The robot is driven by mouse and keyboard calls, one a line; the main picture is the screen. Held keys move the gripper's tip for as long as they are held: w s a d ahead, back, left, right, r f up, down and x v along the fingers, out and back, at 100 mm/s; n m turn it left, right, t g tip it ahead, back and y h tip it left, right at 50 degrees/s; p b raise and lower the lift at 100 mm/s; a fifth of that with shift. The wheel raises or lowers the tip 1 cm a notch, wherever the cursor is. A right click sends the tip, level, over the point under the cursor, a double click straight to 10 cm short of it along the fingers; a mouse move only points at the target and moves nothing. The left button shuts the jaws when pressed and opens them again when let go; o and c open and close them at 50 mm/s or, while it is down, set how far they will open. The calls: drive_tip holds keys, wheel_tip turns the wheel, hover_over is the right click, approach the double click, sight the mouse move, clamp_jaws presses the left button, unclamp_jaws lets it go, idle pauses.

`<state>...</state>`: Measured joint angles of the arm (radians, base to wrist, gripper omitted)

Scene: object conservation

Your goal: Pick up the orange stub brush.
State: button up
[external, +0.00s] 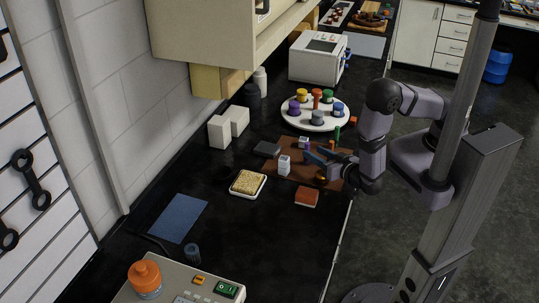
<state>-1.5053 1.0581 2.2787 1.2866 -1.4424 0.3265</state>
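A small orange item (321,178) sits on the brown board, just below my gripper in the picture. It may be the orange stub brush, but it is too small to make out bristles. My gripper (315,155) reaches in from the right, low over the board. The wrist hides the right part of the board.
Nearby are a red-orange block (307,197), a tray of tan material (248,183) and a round white tray (336,122) with coloured pieces.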

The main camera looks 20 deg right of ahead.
sight(333, 145)
drive_tip(key=s+d+h, duration=0.1)
drive_tip(key=d, duration=0.1)
drive_tip(key=d+f+t, duration=0.1)
drive_tip(key=d, duration=0.2)
drive_tip(key=s+d+t+h, duration=0.1)
drive_tip(key=d, duration=0.2)
drive_tip(key=shift+s+d+f+h+b, duration=0.15)
drive_tip(key=shift+s+d+h+b, duration=0.05)
drive_tip(key=shift+s+h+b, duration=0.1)
drive_tip(key=shift+d+m, duration=0.3)
drive_tip(key=shift+d, duration=0.05)
drive_tip(key=shift+w, duration=1.05)
drive_tip(key=shift+w, duration=0.1)
drive_tip(key=shift+w, duration=2.5)
clamp_jaws()
